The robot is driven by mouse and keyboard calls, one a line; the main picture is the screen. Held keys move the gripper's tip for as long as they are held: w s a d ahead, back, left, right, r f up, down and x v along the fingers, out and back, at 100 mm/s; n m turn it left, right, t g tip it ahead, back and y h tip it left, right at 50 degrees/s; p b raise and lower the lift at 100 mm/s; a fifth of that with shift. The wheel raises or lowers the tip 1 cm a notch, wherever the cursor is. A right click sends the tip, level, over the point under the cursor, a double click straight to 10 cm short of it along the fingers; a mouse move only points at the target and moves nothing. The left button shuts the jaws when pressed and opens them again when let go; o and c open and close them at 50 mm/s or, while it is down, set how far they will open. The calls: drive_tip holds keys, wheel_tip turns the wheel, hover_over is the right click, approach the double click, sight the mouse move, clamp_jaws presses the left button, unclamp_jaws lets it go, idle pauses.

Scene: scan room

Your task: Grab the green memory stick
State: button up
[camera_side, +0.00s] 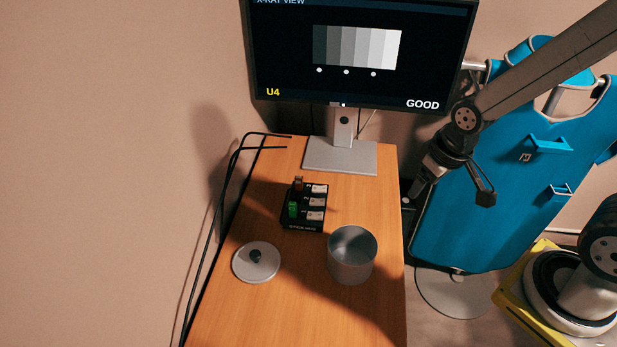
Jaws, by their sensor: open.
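The green memory stick (293,210) stands upright in the left part of a small black stick holder (303,226) on the wooden desk. A brown or orange stick (298,184) stands behind it in the same holder, beside several white labels. My gripper (449,194) is up to the right of the desk, well apart from the holder. Its jaws are open with nothing between them. The lower ends of the sticks are hidden in the holder.
A grey metal pot (351,256) stands right of and in front of the holder. A round lid (256,262) with a dark knob lies to the left. A monitor (359,50) on a stand is behind. Black cables (226,190) run along the desk's left edge. The desk (290,315) is clear in front.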

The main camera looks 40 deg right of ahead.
drive_tip(key=shift+c, duration=0.6)
